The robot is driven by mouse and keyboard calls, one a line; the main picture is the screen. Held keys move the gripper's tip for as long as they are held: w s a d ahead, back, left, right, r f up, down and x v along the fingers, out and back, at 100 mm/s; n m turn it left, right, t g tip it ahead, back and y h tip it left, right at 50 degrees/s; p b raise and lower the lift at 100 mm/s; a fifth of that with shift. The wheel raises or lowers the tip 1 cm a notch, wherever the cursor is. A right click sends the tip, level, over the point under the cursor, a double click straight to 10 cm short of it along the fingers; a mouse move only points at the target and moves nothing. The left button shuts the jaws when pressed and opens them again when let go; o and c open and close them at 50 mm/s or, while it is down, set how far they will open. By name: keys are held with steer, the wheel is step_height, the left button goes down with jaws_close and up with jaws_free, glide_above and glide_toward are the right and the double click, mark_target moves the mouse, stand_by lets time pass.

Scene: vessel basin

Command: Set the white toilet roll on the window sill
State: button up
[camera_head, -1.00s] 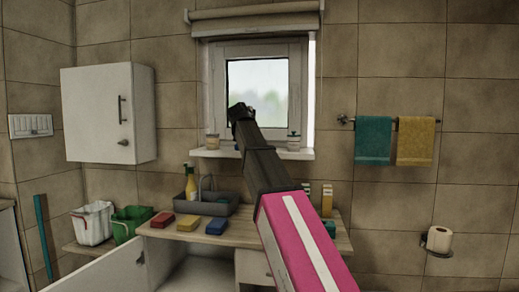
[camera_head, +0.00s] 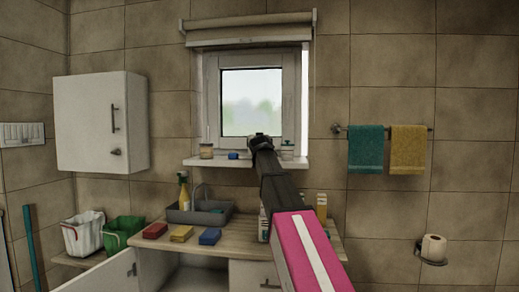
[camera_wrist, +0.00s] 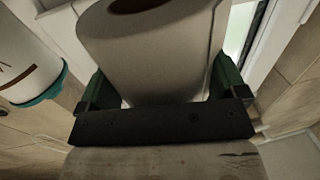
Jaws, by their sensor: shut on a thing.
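My gripper (camera_head: 264,141) is in front of the lower part of the window, at about the height of the window sill (camera_head: 192,162) in the picture. In the wrist view, its green fingers (camera_wrist: 163,88) are shut around a white toilet roll (camera_wrist: 150,45), whose dark core hole shows at the top edge. The roll is hidden behind my arm in the head view. I cannot tell whether it touches the sill.
A jar (camera_head: 206,151) and a blue block (camera_head: 233,155) are on the sill left of my gripper; another small container (camera_head: 287,151) is on the right. Another roll (camera_head: 433,247) hangs on a wall holder. A white cylinder with a teal end (camera_wrist: 25,65) is close by.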

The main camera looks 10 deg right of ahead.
steer(key=shift+f, duration=1.15)
steer(key=shift+f, duration=0.15)
steer(key=o, duration=0.7)
steer(key=shift+c, duration=0.2)
steer(key=s+a, duration=0.2)
steer(key=s, duration=1)
